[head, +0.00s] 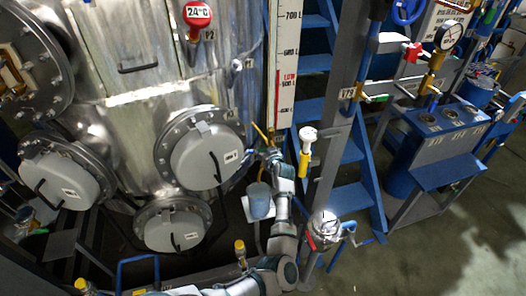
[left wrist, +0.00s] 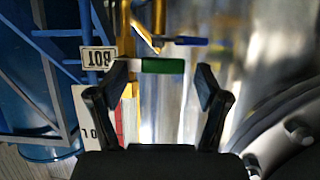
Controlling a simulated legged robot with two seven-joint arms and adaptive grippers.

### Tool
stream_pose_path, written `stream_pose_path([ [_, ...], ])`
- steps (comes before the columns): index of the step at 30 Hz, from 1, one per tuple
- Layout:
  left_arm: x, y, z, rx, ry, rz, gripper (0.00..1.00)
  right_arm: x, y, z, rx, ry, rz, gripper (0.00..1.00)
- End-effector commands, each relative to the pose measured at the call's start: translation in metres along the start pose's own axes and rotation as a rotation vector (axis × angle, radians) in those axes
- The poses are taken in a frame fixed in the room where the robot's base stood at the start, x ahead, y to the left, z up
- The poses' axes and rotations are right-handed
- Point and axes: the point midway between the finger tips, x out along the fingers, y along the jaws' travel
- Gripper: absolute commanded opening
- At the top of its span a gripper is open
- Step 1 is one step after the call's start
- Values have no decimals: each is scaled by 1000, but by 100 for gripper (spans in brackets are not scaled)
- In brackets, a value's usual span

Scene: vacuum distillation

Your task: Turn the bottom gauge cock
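The level gauge (head: 285,60) with a red and white scale stands right of the steel vessel in the head view. At its lower end is a small yellow fitting (head: 261,131). My left gripper (head: 270,152) is close below this end, small and partly hidden by its arm. In the left wrist view my left gripper (left wrist: 165,72) is open. A green handle (left wrist: 162,66) with a white end lies across the gap between its fingertips; whether they touch it is unclear. A "BOT" label (left wrist: 98,57) is beside it, near a yellow fitting (left wrist: 145,25). My right gripper is not in view.
Round vessel covers (head: 207,158) are left of the arm. A blue cup-like container (head: 259,200) is just beside it. Blue stairs (head: 350,195) and a grey post (head: 325,160) stand to the right. A valve with a red handle (head: 322,230) is at lower right.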

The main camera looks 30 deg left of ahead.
Motion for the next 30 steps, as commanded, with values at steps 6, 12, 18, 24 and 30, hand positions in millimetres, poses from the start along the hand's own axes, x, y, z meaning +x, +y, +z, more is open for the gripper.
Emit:
stream_pose_path([
  [6,6,-5,1,-5,-7,2,65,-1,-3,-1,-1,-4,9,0],
  [12,11,-8,2,-7,-10,3,15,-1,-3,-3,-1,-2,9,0],
  [18,12,-8,2,-6,-8,-1,0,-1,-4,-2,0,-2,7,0],
  [24,13,-9,2,-7,-9,0,0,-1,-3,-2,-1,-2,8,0],
  [30,14,-8,3,-3,-11,1,0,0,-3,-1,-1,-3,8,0],
])
